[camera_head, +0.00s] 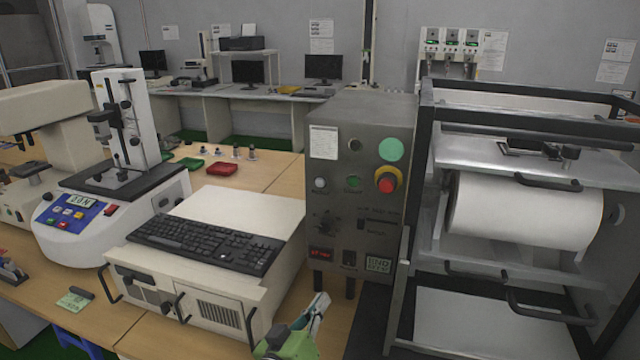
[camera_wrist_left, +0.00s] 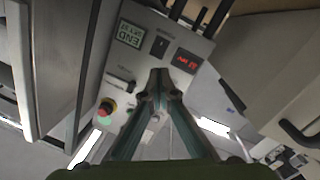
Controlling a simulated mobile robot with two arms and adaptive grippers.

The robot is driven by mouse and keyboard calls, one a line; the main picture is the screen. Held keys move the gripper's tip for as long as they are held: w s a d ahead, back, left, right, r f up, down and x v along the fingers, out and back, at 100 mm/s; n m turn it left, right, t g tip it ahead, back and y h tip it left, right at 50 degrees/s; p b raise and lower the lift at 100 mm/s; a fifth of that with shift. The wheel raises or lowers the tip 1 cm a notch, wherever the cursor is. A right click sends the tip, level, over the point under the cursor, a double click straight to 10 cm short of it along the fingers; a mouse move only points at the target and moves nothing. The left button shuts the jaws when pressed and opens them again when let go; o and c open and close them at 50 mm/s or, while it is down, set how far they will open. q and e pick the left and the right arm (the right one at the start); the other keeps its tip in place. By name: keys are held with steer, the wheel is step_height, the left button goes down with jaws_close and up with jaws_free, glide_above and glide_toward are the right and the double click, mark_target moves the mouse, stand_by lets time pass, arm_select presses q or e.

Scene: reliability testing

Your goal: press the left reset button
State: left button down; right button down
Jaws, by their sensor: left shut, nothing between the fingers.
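The grey control box (camera_head: 330,235) stands in the middle of the head view. Its front carries a white round button (camera_head: 320,183) at the left, a green button (camera_head: 353,182) beside it, and a red emergency stop (camera_head: 387,183) on a yellow ring. I cannot read which is labelled reset. My left gripper (camera_head: 321,303) is shut and empty, low in front of the box. In the left wrist view the gripper (camera_wrist_left: 161,76) points across the box's turned panel, below the red display (camera_wrist_left: 187,60). The fingers hide part of the panel. My right gripper is not in view.
A black keyboard (camera_head: 205,242) lies on a white case (camera_head: 195,295) left of the box. A black-framed machine with a white roll (camera_head: 525,210) stands close on the right. A white tester (camera_head: 110,215) stands farther left. The space directly before the panel looks free.

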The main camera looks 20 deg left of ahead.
mark_target(320, 183)
arm_select(q)
steer(key=w+a+r+n+t+y, duration=0.2)
steer(key=r+n+t+y, duration=0.1)
steer(key=r, duration=0.6)
steer(key=w+a+r+n+t+y, duration=0.2)
steer(key=r+n+t, duration=0.4)
steer(key=r, duration=0.4)
steer(key=a+n+y, duration=0.1)
steer(key=y, duration=0.1)
steer(key=shift+t+y, duration=0.3)
steer(key=w+b, duration=0.5)
steer(key=w, duration=0.3)
steer(key=shift+w+d, duration=0.1)
steer(key=shift+w, duration=0.3)
